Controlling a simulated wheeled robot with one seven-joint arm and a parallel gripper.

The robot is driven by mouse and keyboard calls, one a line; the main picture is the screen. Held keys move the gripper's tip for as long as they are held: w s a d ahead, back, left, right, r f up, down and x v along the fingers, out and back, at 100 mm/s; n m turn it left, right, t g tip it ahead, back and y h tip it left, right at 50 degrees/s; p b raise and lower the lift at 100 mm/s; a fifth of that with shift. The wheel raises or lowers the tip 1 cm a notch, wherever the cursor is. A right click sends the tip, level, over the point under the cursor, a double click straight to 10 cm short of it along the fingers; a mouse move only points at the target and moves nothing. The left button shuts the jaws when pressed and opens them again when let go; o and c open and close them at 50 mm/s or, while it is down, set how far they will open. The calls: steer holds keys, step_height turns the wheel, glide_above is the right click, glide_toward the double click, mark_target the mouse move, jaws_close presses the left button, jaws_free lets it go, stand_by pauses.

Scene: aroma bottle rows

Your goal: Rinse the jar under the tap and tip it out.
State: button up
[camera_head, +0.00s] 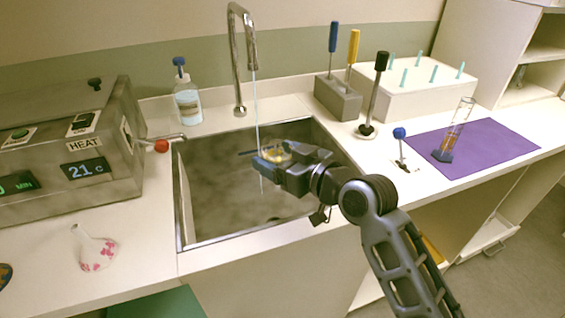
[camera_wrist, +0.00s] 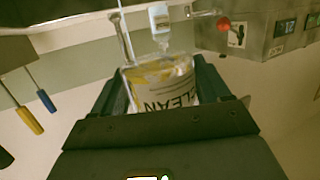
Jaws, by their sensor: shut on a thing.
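The glass jar (camera_head: 276,153) has a yellowish content or tint and is held over the sink basin (camera_head: 215,200). In the wrist view the jar (camera_wrist: 160,75) shows a pale label with dark letters reading CLEAN. My gripper (camera_head: 270,158) is shut on the jar; its two fingers (camera_wrist: 162,92) flank it. The tap (camera_head: 240,60) stands behind the sink, and a thin water stream (camera_head: 257,105) runs from its spout. The stream falls at the jar's left side in the head view. I cannot tell whether it enters the jar, or how far the jar is tilted.
A blue-capped bottle (camera_head: 187,103) stands behind the sink. A metal heater box (camera_head: 65,150) with a red-tipped lever is left. A flowered funnel (camera_head: 93,248) lies front left. A tool block (camera_head: 338,98), white rack (camera_head: 415,92) and purple mat (camera_head: 485,145) with a glass cylinder are right.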

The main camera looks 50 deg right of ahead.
steer(key=w+d+f+b, duration=0.1)
steer(key=w+d+b, duration=0.1)
steer(key=w+d, duration=0.2)
steer(key=w+d+f+b, duration=0.1)
steer(key=w+d+b, duration=0.1)
steer(key=w+d, duration=0.3)
steer(key=shift+a+x, duration=0.45)
steer(key=shift+x, duration=1.8)
steer(key=shift+w+d+r, duration=0.1)
steer(key=shift+w+r, duration=0.05)
steer(key=shift+r, duration=0.1)
steer(key=s+a+p, duration=0.1)
steer(key=s+a, duration=0.4)
steer(key=s, duration=0.2)
steer(key=shift+s+p, duration=0.25)
steer(key=shift+p, duration=0.1)
stand_by(0.4)
stand_by(0.4)
